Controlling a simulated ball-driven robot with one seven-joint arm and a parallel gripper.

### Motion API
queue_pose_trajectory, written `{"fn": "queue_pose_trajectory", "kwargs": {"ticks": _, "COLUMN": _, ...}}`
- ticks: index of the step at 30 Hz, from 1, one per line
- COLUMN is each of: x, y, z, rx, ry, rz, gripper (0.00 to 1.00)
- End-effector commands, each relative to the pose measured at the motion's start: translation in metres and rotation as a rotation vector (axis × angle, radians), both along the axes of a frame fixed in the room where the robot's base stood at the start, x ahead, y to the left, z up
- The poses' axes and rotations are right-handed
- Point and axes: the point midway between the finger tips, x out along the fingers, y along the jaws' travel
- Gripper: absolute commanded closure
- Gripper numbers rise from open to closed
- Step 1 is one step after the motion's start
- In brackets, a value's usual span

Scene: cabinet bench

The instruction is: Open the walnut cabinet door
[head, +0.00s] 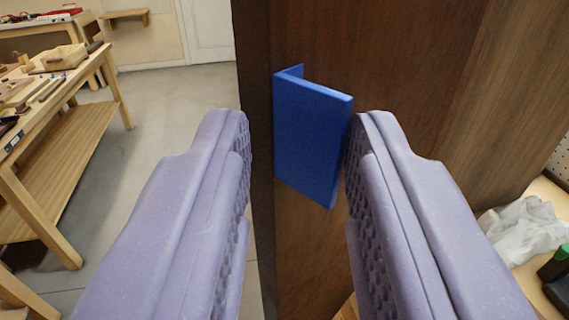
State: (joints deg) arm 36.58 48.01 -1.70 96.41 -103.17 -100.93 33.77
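The walnut cabinet door (400,60) is a dark brown upright panel in the middle of the head view. A flat blue handle (308,140) stands out from it near its left edge. My gripper (300,135) is open, with its two purple padded fingers on either side of the handle. The right fingertip is at or very near the handle's right edge; I cannot tell whether it touches. A gap shows between the left fingertip and the handle. The lower part of the door between the fingers is visible.
A wooden workbench (60,170) with tools on top stands at the left. Grey floor (180,110) lies open between it and the cabinet. A white crumpled bag (525,232) and a dark green-capped bottle (555,265) sit on a surface at the right.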

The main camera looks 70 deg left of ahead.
Motion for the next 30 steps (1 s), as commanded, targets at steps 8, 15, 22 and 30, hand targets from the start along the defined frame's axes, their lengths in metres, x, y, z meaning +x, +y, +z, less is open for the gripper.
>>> {"fn": "queue_pose_trajectory", "kwargs": {"ticks": 8, "x": -0.017, "y": -0.036, "z": 0.001, "rx": 0.001, "ry": 0.000, "rz": 0.002, "gripper": 0.70}}
{"fn": "queue_pose_trajectory", "kwargs": {"ticks": 15, "x": -0.019, "y": -0.038, "z": 0.001, "rx": 0.001, "ry": 0.000, "rz": 0.004, "gripper": 0.70}}
{"fn": "queue_pose_trajectory", "kwargs": {"ticks": 22, "x": -0.017, "y": -0.038, "z": 0.002, "rx": -0.004, "ry": -0.005, "rz": -0.001, "gripper": 0.70}}
{"fn": "queue_pose_trajectory", "kwargs": {"ticks": 30, "x": 0.096, "y": -0.022, "z": 0.062, "rx": -0.300, "ry": -0.291, "rz": -0.385, "gripper": 0.70}}
